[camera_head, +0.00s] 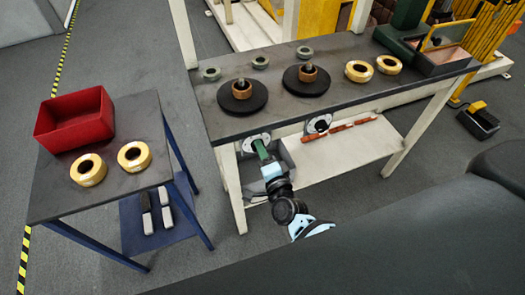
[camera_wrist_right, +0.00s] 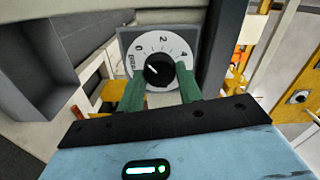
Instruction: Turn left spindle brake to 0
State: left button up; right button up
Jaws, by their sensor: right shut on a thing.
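The left spindle brake is a round white dial (camera_head: 247,143) on the front edge of the long bench, below the left black disc. The wrist view shows its face (camera_wrist_right: 162,42) with the marks 0, 2 and 4 and a black knob (camera_wrist_right: 160,72) in the middle. The knob's short white pointer slants up and left, roughly toward the 0. My right gripper (camera_head: 259,148) reaches the dial from the front. Its green fingers (camera_wrist_right: 158,76) stand on both sides of the knob, shut on it. The fingers hide the lower part of the dial. My left gripper is not in view.
A second dial (camera_head: 318,124) sits to the right on the same bench edge. Spindle discs (camera_head: 242,105) and (camera_head: 296,87) stand on the bench above. A side table with a red box (camera_head: 75,119) and yellow rolls (camera_head: 134,156) stands left.

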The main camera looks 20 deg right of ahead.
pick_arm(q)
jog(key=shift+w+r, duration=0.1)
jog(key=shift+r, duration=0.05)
pick_arm(e)
jog(key=shift+n, duration=0.5)
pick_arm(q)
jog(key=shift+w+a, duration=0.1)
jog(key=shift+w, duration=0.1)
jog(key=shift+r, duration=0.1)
pick_arm(e)
jog(key=o, duration=1)
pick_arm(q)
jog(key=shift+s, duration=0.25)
pick_arm(e)
jog(key=s, duration=0.7)
jog(key=shift+s+d, duration=0.15)
jog(key=shift+s, duration=0.25)
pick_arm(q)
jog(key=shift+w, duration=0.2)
pick_arm(e)
jog(key=shift+s, duration=0.1)
